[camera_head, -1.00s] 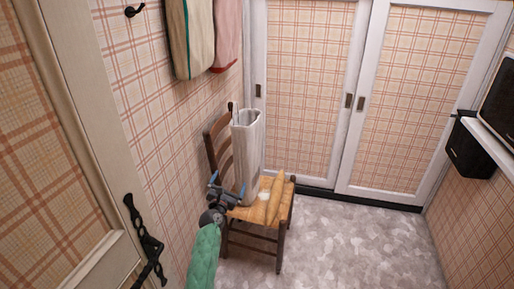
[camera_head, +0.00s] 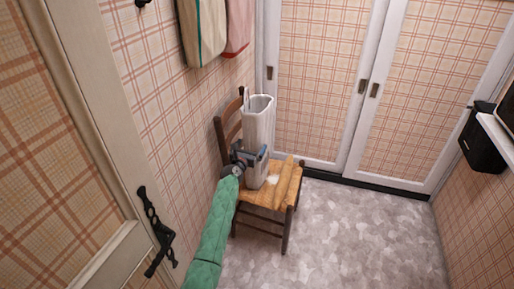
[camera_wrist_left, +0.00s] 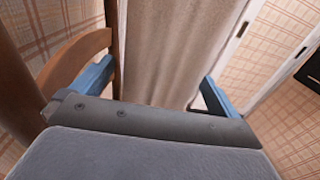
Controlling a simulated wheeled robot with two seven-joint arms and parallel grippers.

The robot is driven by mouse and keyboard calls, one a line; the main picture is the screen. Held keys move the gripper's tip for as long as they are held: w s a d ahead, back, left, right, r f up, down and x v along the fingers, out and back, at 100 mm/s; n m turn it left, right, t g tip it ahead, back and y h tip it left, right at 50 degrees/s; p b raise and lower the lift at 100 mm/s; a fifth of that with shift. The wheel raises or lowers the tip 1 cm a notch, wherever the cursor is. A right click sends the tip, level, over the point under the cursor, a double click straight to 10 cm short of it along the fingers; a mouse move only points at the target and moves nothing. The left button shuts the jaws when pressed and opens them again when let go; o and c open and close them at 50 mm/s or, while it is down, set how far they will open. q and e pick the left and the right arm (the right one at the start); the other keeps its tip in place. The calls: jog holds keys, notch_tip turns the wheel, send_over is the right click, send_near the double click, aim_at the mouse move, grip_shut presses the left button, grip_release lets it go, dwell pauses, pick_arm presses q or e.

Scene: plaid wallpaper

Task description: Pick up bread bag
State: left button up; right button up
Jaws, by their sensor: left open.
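The bread bag (camera_head: 259,120) is a tall, pale cloth bag standing upright on the woven seat of a wooden chair (camera_head: 282,208). My left gripper (camera_head: 257,153) is open at the bag's lower half, on its near side. In the left wrist view the bag (camera_wrist_left: 172,50) fills the middle, and the two blue fingertips of my left gripper (camera_wrist_left: 155,85) are spread, one toward each side of it. I cannot tell whether the fingers touch the cloth. The gripper hides part of the bag. My right gripper is not in view.
The chair back (camera_wrist_left: 80,55) is close to my left finger. Hanging bags (camera_head: 202,30) are on the left wall. A door (camera_head: 75,150) stands at left. The floor (camera_head: 345,235) at right is clear.

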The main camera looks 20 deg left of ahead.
pick_arm(q)
jog(key=shift+w, duration=0.8)
jog(key=shift+d, duration=0.1)
jog(key=c, duration=1.1)
jog(key=shift+c, duration=0.2)
